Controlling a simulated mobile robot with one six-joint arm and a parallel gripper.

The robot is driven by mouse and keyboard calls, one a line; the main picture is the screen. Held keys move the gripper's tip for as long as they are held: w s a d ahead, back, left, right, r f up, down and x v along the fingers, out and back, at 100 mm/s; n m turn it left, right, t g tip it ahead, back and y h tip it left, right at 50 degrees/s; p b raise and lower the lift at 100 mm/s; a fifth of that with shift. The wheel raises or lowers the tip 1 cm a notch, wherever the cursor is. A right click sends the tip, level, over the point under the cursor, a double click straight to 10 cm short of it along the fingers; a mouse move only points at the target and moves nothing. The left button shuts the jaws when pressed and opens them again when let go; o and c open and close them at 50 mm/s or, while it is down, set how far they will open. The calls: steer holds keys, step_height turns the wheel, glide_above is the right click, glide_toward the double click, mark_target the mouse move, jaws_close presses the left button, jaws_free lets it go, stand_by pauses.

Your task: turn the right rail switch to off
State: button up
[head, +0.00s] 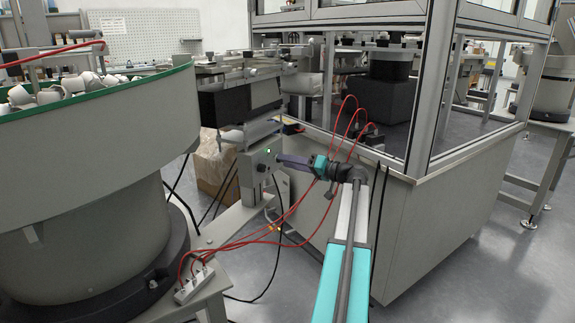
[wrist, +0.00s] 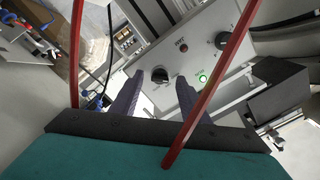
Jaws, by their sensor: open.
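A light grey control panel (head: 257,172) sits below the feeder rail in the head view; it also shows in the wrist view (wrist: 190,62). In the wrist view it carries two black rotary knobs, one nearer knob (wrist: 160,75) and one farther knob (wrist: 222,41). A red button or lamp (wrist: 182,46) and a lit green one (wrist: 203,77) are between them. The labels are too small to read, so I cannot tell which knob is the right rail switch. My gripper (wrist: 160,88) is open and empty. Its dark fingers point at the panel, with the nearer knob appearing between their tips.
A large bowl feeder (head: 80,210) with a green rim stands at the left. A glazed machine enclosure (head: 420,210) stands close on the right. A cardboard box (head: 212,165) sits behind the panel.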

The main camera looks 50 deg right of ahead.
steer(key=shift+w+a, duration=0.1)
steer(key=shift+w, duration=0.4)
jaws_close()
steer(key=c, duration=1.1)
jaws_free()
